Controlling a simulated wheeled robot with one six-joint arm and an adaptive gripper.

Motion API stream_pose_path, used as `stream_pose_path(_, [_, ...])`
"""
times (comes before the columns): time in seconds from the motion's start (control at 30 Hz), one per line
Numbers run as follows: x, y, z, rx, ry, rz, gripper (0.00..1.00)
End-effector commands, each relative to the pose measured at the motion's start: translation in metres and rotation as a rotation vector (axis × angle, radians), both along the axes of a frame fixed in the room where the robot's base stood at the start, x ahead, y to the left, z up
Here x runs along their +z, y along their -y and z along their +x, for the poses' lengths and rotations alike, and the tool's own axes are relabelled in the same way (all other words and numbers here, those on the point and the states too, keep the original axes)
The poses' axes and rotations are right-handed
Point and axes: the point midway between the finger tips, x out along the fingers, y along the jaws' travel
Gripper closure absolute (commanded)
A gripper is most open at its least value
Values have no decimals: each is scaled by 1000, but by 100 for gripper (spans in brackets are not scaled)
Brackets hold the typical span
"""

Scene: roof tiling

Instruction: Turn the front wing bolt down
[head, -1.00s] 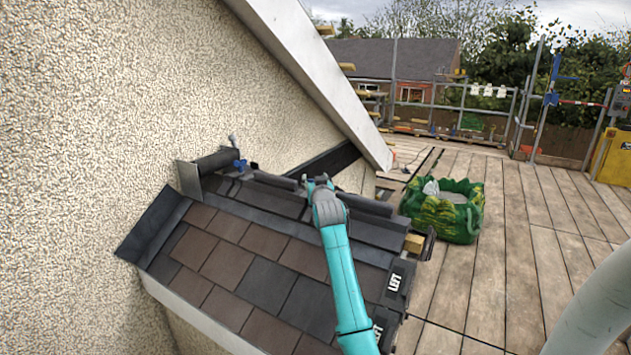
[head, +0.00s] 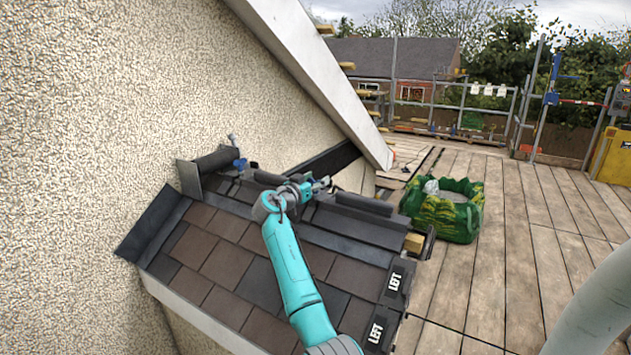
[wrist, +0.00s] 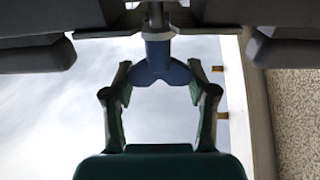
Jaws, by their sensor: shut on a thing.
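The bolt's stem runs up into a dark part at the top of that view. In the head view my gripper hides this bolt. Another blue wing bolt (head: 240,163) shows at the ridge's far left end, by the wall, apart from my gripper.
Brown and grey tiles (head: 215,240) cover the slope below. A rough rendered wall (head: 90,120) and a sloping white board (head: 310,80) rise behind. A green bag (head: 455,222) stands on the plank deck (head: 505,270), which is largely clear.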

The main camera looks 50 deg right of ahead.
Motion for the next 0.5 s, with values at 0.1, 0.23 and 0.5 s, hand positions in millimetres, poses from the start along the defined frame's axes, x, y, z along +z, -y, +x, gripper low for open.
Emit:
stream_pose_path(0.1, [9, -1, 3, -91, 4, -10, 78])
stream_pose_path(0.23, [9, -1, 3, -177, 5, -10, 78])
stream_pose_path(0.5, [9, 0, 2, -301, 4, -10, 78])
